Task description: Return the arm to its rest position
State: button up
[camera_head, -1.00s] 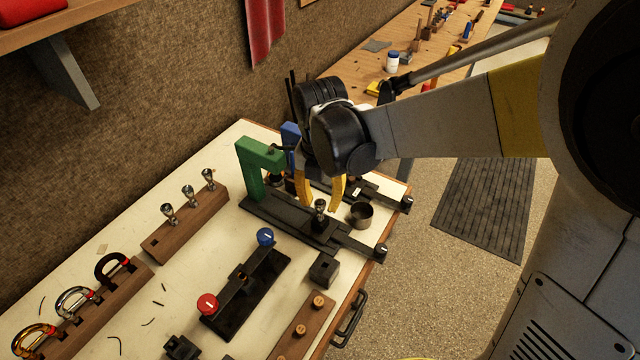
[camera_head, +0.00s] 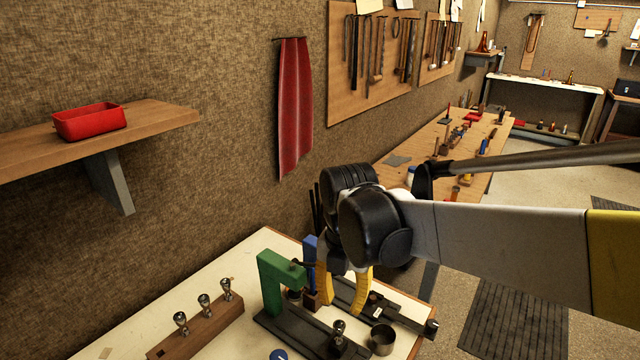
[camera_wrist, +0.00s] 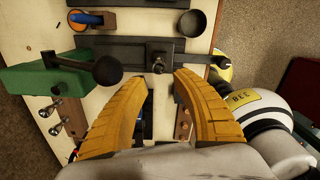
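My gripper (camera_head: 345,290) hangs over the near workbench, its two yellow fingers spread apart with nothing between them. In the wrist view the yellow fingers (camera_wrist: 160,100) are apart, and a dark fixture with a small knob (camera_wrist: 158,67) shows beyond the gap. The green press (camera_head: 277,283) stands just left of the fingers, with a blue press (camera_head: 310,262) behind it. My arm reaches in from the right, bent at the dark wrist joint.
A round metal cup (camera_head: 381,340) sits at the bench's right side. A wooden block (camera_head: 200,330) holds mouthpiece-like metal pieces. A shelf (camera_head: 160,115) with a red bin (camera_head: 90,121) juts from the left wall. A long bench (camera_head: 470,165) with tools stands behind. Floor is open at right.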

jog(key=s+d+r+m+t, duration=0.1)
jog(key=s+d+m+t, duration=0.2)
jog(key=m, duration=1.2)
jog(key=s+d+r+m+t, duration=0.1)
jog(key=s+d+m+t, duration=0.3)
jog(key=m, duration=1.2)
jog(key=s+d, duration=0.3)
jog(key=d, duration=0.3)
jog(key=shift+s+d+r, duration=0.15)
jog(key=shift+s+r, duration=0.15)
jog(key=shift+r, duration=0.1)
